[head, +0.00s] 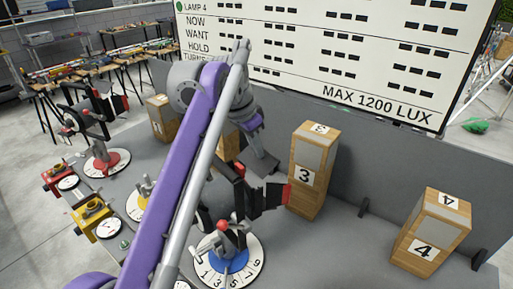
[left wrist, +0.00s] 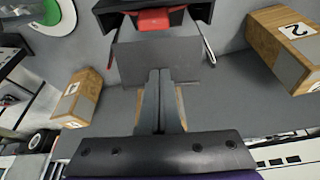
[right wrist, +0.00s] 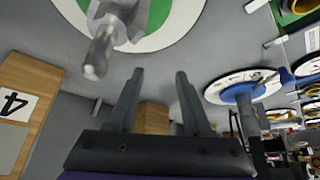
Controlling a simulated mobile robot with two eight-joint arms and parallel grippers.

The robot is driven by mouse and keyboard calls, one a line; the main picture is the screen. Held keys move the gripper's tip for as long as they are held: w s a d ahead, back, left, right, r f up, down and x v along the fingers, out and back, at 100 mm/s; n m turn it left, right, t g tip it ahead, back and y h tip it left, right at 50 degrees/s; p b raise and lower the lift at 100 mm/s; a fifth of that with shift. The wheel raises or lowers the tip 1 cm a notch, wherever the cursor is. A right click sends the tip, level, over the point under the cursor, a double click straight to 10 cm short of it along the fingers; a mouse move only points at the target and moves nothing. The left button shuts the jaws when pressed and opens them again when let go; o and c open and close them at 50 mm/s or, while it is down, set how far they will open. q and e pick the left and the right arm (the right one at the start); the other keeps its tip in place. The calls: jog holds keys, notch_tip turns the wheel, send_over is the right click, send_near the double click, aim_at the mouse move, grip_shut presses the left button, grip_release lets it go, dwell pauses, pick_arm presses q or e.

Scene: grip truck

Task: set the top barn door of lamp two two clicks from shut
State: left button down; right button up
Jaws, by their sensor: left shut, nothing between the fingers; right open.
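The yellow-dial lamp (head: 138,203), second along the row, is mostly hidden behind my left arm; I cannot make out its top barn door. The black lamp on the blue dial (head: 222,266) shows red-edged parts at its right. My right gripper (right wrist: 157,75) is open and empty, facing the bench.
Wooden blocks marked 3 (head: 302,190) and 4 (head: 422,250) stand along the back of the grey bench. A white board (head: 340,50) stands behind. The red-dial lamp (head: 103,160) is at left. A green dial (right wrist: 165,20) shows in the right wrist view.

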pick_arm(q)
jog(key=shift+d+f, duration=0.1)
jog(key=shift+f, duration=0.2)
jog(key=shift+w+d+f, duration=0.25)
jog(key=shift+f, duration=0.35)
jog(key=shift+w+d+r, duration=0.2)
jog(key=shift+r, duration=0.15)
jog(key=shift+w+d, duration=0.1)
jog(key=shift+f, duration=0.1)
